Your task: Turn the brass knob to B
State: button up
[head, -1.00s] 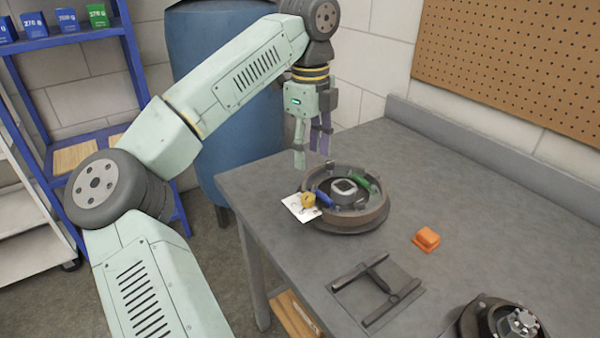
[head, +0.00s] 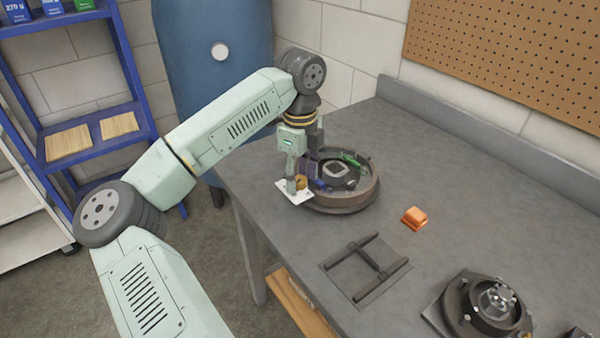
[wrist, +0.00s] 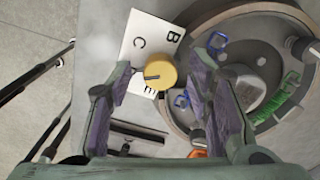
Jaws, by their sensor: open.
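The brass knob (wrist: 160,72) sits on a white card (wrist: 146,35) with the letters B, C and E showing in the wrist view. A dark pointer line on the knob points left in that view, toward none of the readable letters exactly. In the head view the knob (head: 301,182) is partly hidden by my gripper (head: 303,180), which is lowered at the card (head: 293,196). In the wrist view my gripper (wrist: 165,90) is open, with one finger on each side of the knob; I cannot tell whether either finger touches it.
A round dark drum assembly (head: 359,197) with blue and green parts stands right beside the knob, close to one finger. An orange block (head: 414,218), a dark frame (head: 366,268) and a hub (head: 486,303) lie farther along the bench. The bench's back right is clear.

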jog(key=shift+c, duration=0.5)
grip_shut()
